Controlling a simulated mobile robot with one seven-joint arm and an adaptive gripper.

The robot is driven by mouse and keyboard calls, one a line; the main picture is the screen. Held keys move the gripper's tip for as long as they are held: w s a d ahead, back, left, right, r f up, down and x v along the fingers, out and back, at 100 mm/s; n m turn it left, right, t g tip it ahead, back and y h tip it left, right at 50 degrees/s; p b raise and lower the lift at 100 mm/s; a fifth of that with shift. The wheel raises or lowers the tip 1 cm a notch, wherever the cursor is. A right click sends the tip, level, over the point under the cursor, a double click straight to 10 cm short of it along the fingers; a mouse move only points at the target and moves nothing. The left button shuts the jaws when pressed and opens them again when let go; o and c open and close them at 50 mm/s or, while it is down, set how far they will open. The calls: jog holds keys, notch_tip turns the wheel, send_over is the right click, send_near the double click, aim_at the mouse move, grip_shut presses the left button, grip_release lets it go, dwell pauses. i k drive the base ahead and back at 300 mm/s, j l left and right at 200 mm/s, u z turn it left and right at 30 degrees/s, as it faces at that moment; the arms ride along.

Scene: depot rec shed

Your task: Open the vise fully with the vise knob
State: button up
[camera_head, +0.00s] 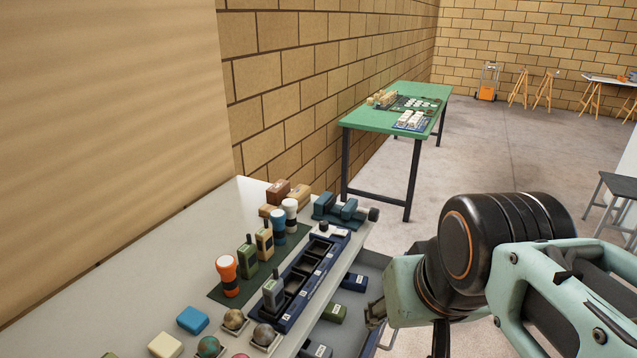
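The vise (335,206) is a small blue-grey block with two jaws, at the far end of the white bench. A gap shows between its jaws. A dark round knob (374,214) sticks out on its right side, near the bench edge. My arm fills the lower right. What looks like part of my gripper (375,314) shows at the left end of the arm, right of the bench edge and nearer than the vise. It is apart from the knob. Most of the gripper is hidden behind the arm, so its opening cannot be made out.
An open drawer (372,270) holding several small boxes juts out below the bench edge. A green table (385,119) stands beyond, with open floor to its right.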

aim_at(373, 215)
jog(key=i+l+z, duration=0.15)
jog(key=l, duration=0.25)
jog(key=i+l+z, duration=0.2)
jog(key=l, duration=0.2)
jog(key=i+l+z, duration=0.15)
jog(key=i+l, duration=0.15)
jog(key=i+l+z, duration=0.15)
jog(key=i, duration=0.15)
jog(key=i+z, duration=0.15)
jog(key=i, duration=0.15)
jog(key=j, duration=0.45)
jog(key=i+z, duration=0.05)
